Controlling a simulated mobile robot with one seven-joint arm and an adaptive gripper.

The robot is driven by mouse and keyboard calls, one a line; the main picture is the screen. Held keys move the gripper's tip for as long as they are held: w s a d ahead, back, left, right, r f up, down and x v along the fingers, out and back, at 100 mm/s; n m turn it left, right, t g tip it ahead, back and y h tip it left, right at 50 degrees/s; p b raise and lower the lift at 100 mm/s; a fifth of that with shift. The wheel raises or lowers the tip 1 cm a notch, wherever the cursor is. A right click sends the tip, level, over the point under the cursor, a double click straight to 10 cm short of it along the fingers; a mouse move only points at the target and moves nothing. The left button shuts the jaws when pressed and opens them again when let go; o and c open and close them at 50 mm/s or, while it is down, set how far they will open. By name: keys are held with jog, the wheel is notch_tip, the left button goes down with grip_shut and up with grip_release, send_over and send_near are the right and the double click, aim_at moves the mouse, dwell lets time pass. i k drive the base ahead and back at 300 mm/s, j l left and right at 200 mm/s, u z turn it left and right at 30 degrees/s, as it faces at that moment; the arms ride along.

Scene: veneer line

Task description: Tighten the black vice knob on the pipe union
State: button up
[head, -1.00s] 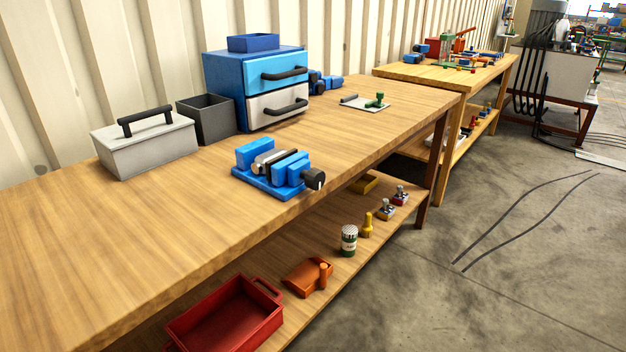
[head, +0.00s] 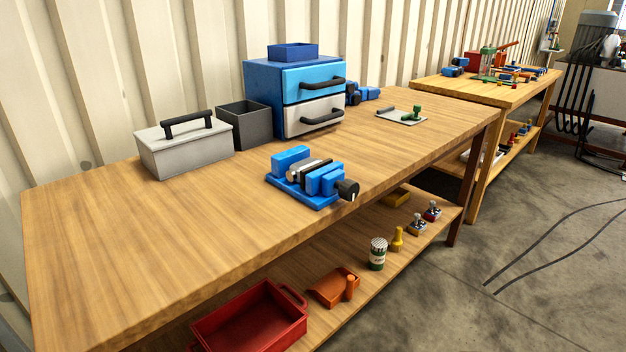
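A blue vice (head: 322,181) sits on the wooden workbench near its front edge. Its black knob (head: 347,189) faces the front right and reaches the bench edge. A silver and dark pipe union (head: 307,170) lies between the blue jaws. Whether the jaws press on it cannot be told from here. My gripper is not in view.
The workbench (head: 110,240) has free room left of the vice. A grey lidded box (head: 185,148), a dark open bin (head: 245,125) and a blue drawer cabinet (head: 262,95) stand behind. A red tray (head: 250,318) is on the lower shelf. Open floor (head: 480,310) lies right.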

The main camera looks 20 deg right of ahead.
aim_at(348, 189)
jog(key=l+z, duration=0.35)
jog(key=z, duration=0.15)
jog(key=l+z, duration=0.35)
jog(key=z, duration=0.15)
